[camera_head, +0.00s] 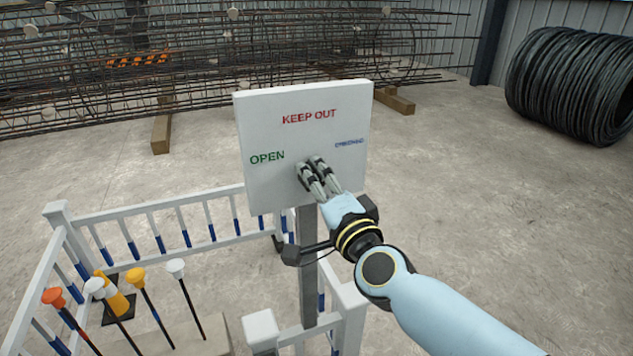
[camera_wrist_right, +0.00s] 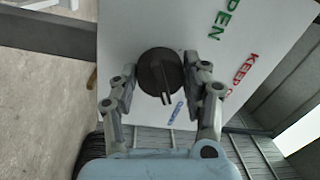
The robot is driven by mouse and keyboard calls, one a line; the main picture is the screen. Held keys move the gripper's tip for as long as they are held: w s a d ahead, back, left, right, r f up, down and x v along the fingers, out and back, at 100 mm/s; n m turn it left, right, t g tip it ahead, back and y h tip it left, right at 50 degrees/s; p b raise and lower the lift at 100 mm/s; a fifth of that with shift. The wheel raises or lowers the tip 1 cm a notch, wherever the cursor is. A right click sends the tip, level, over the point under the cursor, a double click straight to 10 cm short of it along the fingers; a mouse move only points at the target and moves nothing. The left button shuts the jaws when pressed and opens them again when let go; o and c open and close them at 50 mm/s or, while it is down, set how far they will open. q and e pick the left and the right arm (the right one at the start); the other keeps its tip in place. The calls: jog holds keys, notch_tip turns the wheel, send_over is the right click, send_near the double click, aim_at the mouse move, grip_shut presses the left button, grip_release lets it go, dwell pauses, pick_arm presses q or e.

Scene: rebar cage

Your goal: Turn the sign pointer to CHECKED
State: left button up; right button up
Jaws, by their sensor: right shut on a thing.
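My right gripper (camera_head: 310,167) is at the lower middle of the board and hides the pointer in the head view. In the right wrist view, the dark round pointer knob (camera_wrist_right: 160,75) lies between the fingers of my right gripper (camera_wrist_right: 158,66), which is shut on it. A narrow bar on the knob extends towards the blue lettering (camera_wrist_right: 176,112). My left gripper is not in view.
Inside stand several capped rods (camera_head: 150,308) and a yellow cone (camera_head: 115,297). Rebar cages (camera_head: 200,55) lie behind, and a black wire coil (camera_head: 575,85) is at right. Open concrete floor lies between.

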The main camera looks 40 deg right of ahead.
jog(key=o, duration=1.2)
jog(key=shift+c, duration=0.2)
jog(key=r+v, duration=0.1)
jog(key=v, duration=1.1)
jog(key=shift+f, duration=0.5)
jog(key=s+f+n+g+y+b, duration=0.2)
jog(key=s+f+n+g, duration=0.15)
jog(key=f, duration=1.35)
jog(key=s+f+n+g+y+b, duration=0.1)
jog(key=s+f+n+g+b, duration=0.25)
jog(key=f, duration=1.35)
jog(key=s+d+f+n+g, duration=0.2)
jog(key=s+f+n+g, duration=0.4)
jog(key=s+f, duration=0.85)
jog(key=s+f+n+g, duration=0.2)
jog(key=s, duration=0.4)
jog(key=s+d+f+n+g, duration=0.1)
jog(key=s+f+n+g, duration=0.1)
jog(key=s, duration=0.5)
jog(key=shift+s+f+g+b, duration=0.25)
jog(key=shift+s+g+b, duration=0.05)
